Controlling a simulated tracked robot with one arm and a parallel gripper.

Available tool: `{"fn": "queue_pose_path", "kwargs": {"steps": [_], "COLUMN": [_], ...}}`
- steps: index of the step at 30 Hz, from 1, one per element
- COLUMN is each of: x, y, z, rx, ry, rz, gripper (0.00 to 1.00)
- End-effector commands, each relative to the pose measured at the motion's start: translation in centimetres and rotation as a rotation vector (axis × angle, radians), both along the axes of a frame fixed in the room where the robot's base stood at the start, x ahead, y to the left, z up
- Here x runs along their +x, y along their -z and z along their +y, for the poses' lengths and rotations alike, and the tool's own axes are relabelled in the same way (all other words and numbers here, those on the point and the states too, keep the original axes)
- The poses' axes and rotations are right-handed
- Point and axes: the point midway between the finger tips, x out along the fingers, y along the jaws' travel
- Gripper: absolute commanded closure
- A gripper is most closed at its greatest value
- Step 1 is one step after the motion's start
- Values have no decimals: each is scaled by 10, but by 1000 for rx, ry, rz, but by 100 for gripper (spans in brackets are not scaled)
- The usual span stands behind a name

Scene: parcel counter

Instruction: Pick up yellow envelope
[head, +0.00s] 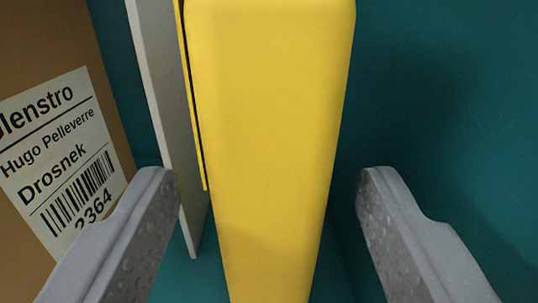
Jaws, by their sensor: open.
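A yellow object (268,130), which looks like the envelope seen close up, fills the middle of the head view and runs from the top edge to the bottom edge. It narrows toward the bottom. A thin yellow strip shows along its left side, with a dark gap between. My gripper (268,185) is open, with one grey finger on each side of the yellow object. I cannot tell how deep the object sits between the fingers.
A brown box (50,50) with a white address label (60,150) stands at the left. A thin pale grey panel (158,80) stands between the box and the yellow object. The teal surface (450,110) on the right is clear.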

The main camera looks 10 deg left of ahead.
Motion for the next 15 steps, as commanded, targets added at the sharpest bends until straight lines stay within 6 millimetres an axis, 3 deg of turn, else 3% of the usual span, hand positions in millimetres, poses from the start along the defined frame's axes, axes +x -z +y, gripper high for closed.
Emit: {"fn": "queue_pose_path", "kwargs": {"steps": [8, 15], "x": [11, 39], "y": [-1, -6], "z": [2, 9], "rx": [1, 3], "ry": [0, -1], "rz": [-2, -4], "gripper": [44, 44]}}
